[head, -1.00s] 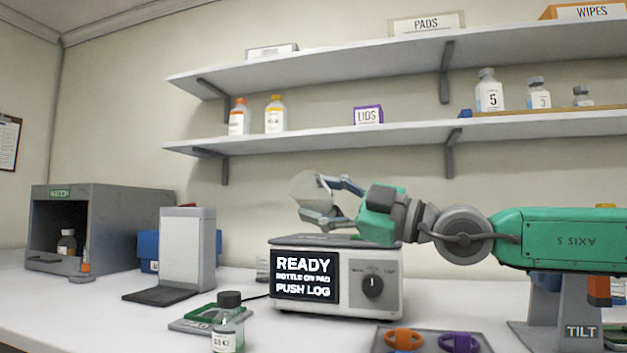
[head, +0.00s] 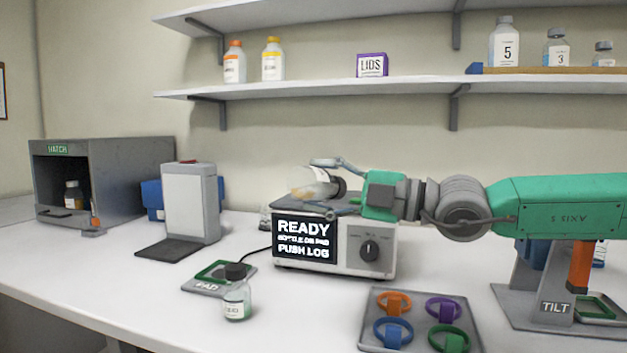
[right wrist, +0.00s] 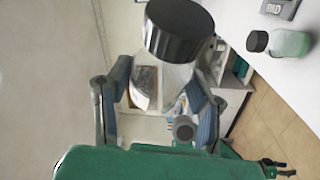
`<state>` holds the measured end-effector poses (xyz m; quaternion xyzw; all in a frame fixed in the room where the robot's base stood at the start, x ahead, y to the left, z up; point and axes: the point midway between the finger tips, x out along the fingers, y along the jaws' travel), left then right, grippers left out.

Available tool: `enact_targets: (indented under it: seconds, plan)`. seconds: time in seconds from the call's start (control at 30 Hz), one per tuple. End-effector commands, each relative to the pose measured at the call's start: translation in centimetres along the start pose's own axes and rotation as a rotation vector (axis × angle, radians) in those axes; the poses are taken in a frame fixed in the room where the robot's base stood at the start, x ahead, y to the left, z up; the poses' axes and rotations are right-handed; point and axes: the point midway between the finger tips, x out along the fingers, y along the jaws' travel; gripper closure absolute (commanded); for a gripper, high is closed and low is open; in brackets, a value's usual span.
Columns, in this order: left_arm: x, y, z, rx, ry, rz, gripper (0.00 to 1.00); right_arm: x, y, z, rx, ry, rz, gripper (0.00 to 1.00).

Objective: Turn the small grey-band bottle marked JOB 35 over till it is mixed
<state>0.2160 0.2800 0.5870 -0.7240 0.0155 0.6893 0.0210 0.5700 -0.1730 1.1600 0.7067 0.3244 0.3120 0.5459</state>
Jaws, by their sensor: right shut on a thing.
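My right gripper (head: 326,188) is shut on a small bottle (head: 312,190) above the analyser with the READY screen. The bottle lies over on its side, with amber liquid in it and its dark cap to the right. The right wrist view shows its black ribbed cap (right wrist: 178,30) and pale label (right wrist: 146,88) between the two fingers (right wrist: 157,110). The writing on its label cannot be read, and I cannot tell a grey band. My left gripper is not in view.
A second dark-capped bottle (head: 236,295) stands on the bench beside the PAD plate (head: 205,287). The analyser (head: 372,285) is under my right gripper. A tray of coloured rings (head: 420,345) lies in front. The TILT stand (head: 556,308) is at right, the hatch (head: 110,165) at left.

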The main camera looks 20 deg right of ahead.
Motion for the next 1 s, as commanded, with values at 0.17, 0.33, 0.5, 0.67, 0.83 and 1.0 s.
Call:
enact_targets:
  seconds: [0.17,0.33,0.5,0.67,0.83,1.0]
  plan:
    - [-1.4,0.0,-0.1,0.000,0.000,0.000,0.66,0.0,0.6,-0.1,-0.040,0.000,-0.016,0.82]
    - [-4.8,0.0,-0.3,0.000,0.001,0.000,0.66,0.1,1.0,-0.2,-0.182,0.000,-0.075,0.82]
    - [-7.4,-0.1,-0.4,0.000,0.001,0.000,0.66,0.1,0.9,-0.3,-0.392,0.002,-0.161,0.82]
    - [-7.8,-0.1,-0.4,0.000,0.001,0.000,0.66,0.1,0.3,-0.1,-0.551,0.002,-0.226,0.82]
    - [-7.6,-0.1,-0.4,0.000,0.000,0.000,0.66,0.0,0.1,0.0,-0.557,0.001,-0.229,0.82]
    - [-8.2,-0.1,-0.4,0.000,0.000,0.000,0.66,0.0,0.4,-0.2,-0.692,0.002,-0.284,0.82]
